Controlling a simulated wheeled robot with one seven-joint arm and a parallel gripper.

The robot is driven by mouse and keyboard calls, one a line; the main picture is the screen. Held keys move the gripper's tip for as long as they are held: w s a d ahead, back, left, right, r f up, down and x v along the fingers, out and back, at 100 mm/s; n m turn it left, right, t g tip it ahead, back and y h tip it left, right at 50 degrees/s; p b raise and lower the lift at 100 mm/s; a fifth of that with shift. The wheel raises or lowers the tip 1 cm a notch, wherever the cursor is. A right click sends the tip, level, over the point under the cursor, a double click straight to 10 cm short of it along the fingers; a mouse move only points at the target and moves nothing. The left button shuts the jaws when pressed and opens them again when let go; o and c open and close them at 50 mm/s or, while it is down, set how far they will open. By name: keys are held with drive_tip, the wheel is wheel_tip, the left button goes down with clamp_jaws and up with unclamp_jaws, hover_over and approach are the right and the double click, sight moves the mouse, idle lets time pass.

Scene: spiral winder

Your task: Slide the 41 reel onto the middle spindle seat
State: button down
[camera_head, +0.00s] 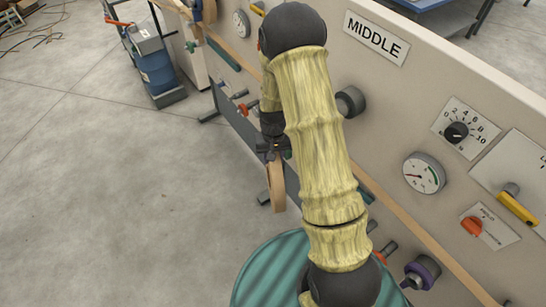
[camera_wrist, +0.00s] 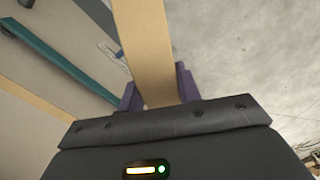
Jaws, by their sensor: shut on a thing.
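My gripper (camera_head: 272,147) is shut on a tan reel (camera_head: 276,186), seen nearly edge-on and hanging below the jaws in the head view. In the wrist view, the reel (camera_wrist: 147,45) rises as a tan band between the purple fingers of my gripper (camera_wrist: 159,90). Its number does not show. The MIDDLE sign (camera_head: 376,37) is on the beige machine panel. A dark round stub (camera_head: 350,102), which looks like the middle spindle seat, sticks out below the sign. The reel is left of and lower than the stub in the picture, apart from it. My arm covers part of the panel.
The panel carries a dial knob (camera_head: 457,132), a gauge (camera_head: 422,173) and an orange switch (camera_head: 472,226). A purple-collared fitting (camera_head: 423,270) juts out at lower right. A cart with a blue drum (camera_head: 156,70) stands at upper left. The concrete floor (camera_head: 110,200) at left is clear.

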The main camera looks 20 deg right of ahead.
drive_tip(key=s+d+r+m+p, duration=0.1)
drive_tip(key=s+r+m+p, duration=0.1)
drive_tip(key=r+m, duration=0.6)
drive_tip(key=s+r+m+t+p, duration=0.1)
drive_tip(key=s+r+m+p, duration=0.1)
drive_tip(key=r+m, duration=0.7)
drive_tip(key=s+d+r+m+p, duration=0.1)
drive_tip(key=s+r+m+p, duration=0.1)
drive_tip(key=r+m, duration=0.6)
drive_tip(key=s+m, duration=0.1)
drive_tip(key=m, duration=0.4)
drive_tip(key=shift+s+d+r+m, duration=0.3)
drive_tip(key=shift+r+m, duration=0.1)
drive_tip(key=shift+d, duration=0.15)
drive_tip(key=w+d+f+b, duration=0.1)
drive_tip(key=w+d+b, duration=0.1)
drive_tip(key=d, duration=0.5)
drive_tip(key=shift+w+b, duration=0.35)
drive_tip(key=shift+b, duration=0.15)
drive_tip(key=shift+d, duration=0.15)
